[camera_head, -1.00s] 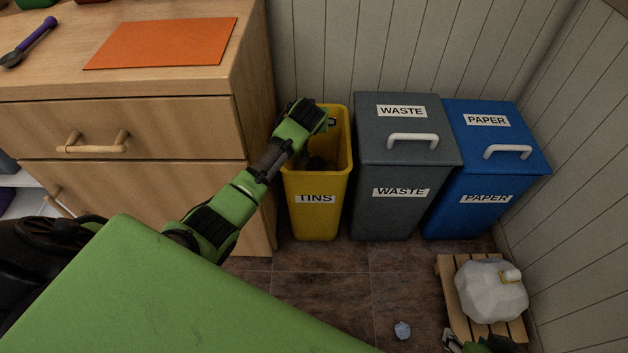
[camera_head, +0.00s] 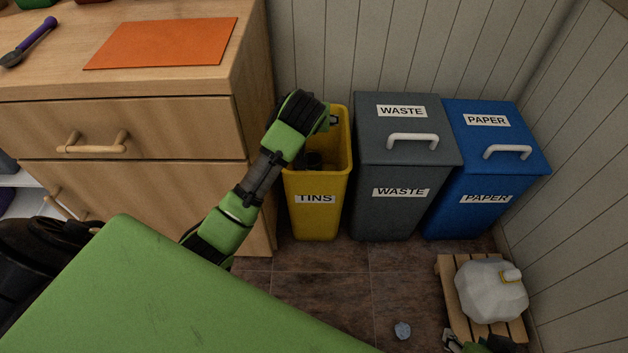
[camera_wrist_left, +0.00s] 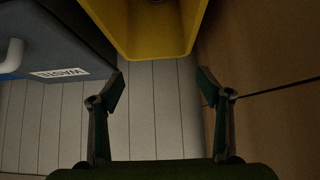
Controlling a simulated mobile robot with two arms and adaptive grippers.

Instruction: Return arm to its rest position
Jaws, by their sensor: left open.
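My left arm (camera_head: 251,189) comes in from the left and reaches over the yellow bin labelled TINS (camera_head: 314,215). Its wrist is above the bin's left rim. My left gripper (camera_wrist_left: 161,80) shows in the left wrist view, open with nothing between its fingers. The yellow bin (camera_wrist_left: 150,45) lies just beyond the fingertips there. In the head view the arm hides most of this gripper. A dark thing shows inside the bin, too unclear to name. My right gripper (camera_head: 475,346) is partly in view at the bottom edge, below a wooden pallet.
A wooden drawer unit (camera_head: 120,190) stands close left of the yellow bin. A grey WASTE bin (camera_head: 385,215) and a blue PAPER bin (camera_head: 465,215) stand right, lids closed. A white jug (camera_head: 490,292) lies on the pallet (camera_head: 452,300).

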